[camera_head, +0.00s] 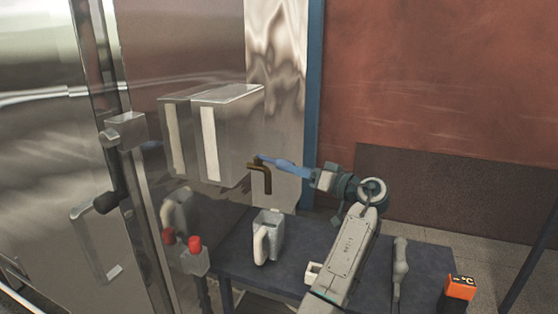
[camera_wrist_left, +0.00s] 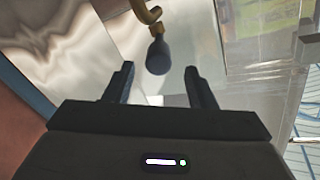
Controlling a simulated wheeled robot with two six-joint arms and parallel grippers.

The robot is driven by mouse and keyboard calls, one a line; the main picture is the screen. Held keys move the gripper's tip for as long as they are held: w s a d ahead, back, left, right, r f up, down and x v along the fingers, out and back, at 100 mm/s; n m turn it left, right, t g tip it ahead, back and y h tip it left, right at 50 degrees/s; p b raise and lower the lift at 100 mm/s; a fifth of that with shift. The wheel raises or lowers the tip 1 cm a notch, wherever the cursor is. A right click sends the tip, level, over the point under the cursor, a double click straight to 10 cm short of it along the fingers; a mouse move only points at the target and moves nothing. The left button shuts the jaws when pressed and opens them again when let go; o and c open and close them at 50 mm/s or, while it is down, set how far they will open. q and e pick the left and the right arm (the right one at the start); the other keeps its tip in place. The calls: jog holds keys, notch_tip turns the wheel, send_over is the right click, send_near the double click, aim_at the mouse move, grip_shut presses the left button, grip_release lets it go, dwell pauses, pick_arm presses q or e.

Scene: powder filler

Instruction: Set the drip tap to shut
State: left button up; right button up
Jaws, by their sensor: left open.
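The drip tap has a brass spout (camera_head: 266,179) bending down from the metal box, and a blue lever (camera_head: 284,165) pointing to the right, tilted slightly down. My left gripper (camera_head: 318,178) is at the free end of the lever. In the left wrist view the blue-grey lever (camera_wrist_left: 158,52) hangs from the curved brass pipe (camera_wrist_left: 148,14). Its rounded end lies between the two spread fingertips of my left gripper (camera_wrist_left: 159,72), with a gap on each side. My right gripper is not in view.
A shiny metal box (camera_head: 230,130) juts from the machine above the tap. A grey jug (camera_head: 270,233) stands on a dark table (camera_head: 235,262) below. A red button (camera_head: 195,244) is at lower left. An orange device (camera_head: 461,288) sits at lower right.

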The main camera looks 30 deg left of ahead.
aim_at(279, 161)
pick_arm(q)
jog(key=a+p, duration=0.1)
jog(key=a, duration=0.1)
jog(key=a+p, duration=0.1)
jog(key=a, duration=0.2)
jog(key=a+p, duration=0.1)
jog(key=a, duration=0.1)
jog(key=shift+w+a+r, duration=0.1)
jog(key=shift+w+a, duration=0.1)
jog(key=shift+w, duration=0.15)
jog(key=shift+a+p, duration=0.3)
jog(key=shift+a, duration=0.1)
jog(key=shift+w+f, duration=0.1)
jog(key=shift+f, duration=0.1)
grip_shut()
